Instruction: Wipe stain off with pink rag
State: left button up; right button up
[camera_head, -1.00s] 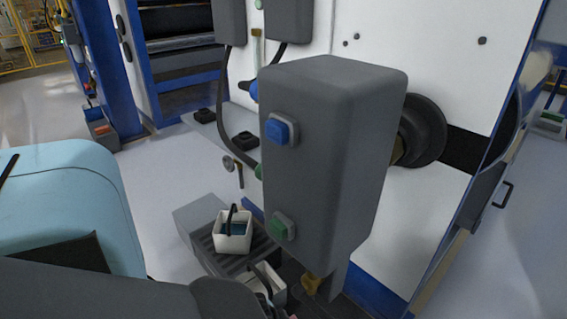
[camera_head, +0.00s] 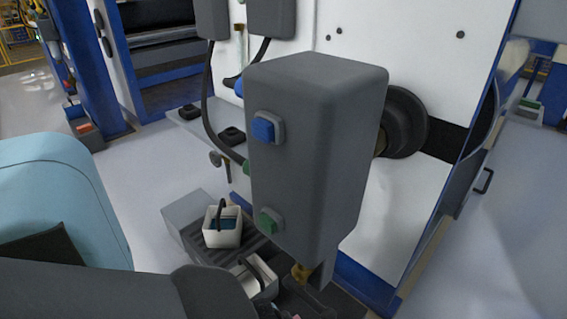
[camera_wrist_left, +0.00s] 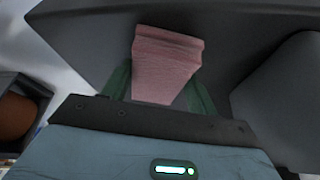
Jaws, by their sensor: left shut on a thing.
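The pink rag (camera_wrist_left: 167,62) is in the left wrist view, held between the green fingers of my left gripper (camera_wrist_left: 162,92). The gripper is shut on it, and the rag sticks out past the fingertips against a dark grey surface. I cannot tell whether the rag touches that surface. In the head view my left arm comes in along the bottom, and only a sliver of pink shows at the lower edge. No stain can be made out in either view. My right gripper is not in view.
A large grey box (camera_head: 312,150) with a blue button (camera_head: 265,130) and a green button (camera_head: 269,221) stands close in front. A white basket (camera_head: 223,229) and another white container (camera_head: 254,279) sit low beside it. A white machine panel (camera_head: 400,200) stands behind. Open floor lies right.

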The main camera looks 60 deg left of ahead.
pick_arm(q)
jog(key=shift+w+d+f, duration=0.1)
jog(key=shift+w+d, duration=0.05)
jog(key=shift+d, duration=0.65)
jog(key=shift+w+d+f, duration=0.1)
jog(key=shift+d, duration=0.65)
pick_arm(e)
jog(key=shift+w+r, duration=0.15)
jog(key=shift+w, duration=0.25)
pick_arm(q)
jog(key=shift+d, duration=0.1)
jog(key=shift+w+d, duration=0.15)
jog(key=shift+d, duration=0.45)
jog(key=shift+w+d+r+p, duration=0.15)
jog(key=shift+d+p, duration=0.1)
jog(key=shift+d, duration=0.35)
jog(key=shift+w+d+f+p, duration=0.1)
jog(key=shift+d+p, duration=0.1)
jog(key=shift+d, duration=0.35)
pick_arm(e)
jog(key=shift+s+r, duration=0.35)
pick_arm(q)
jog(key=shift+r, duration=0.15)
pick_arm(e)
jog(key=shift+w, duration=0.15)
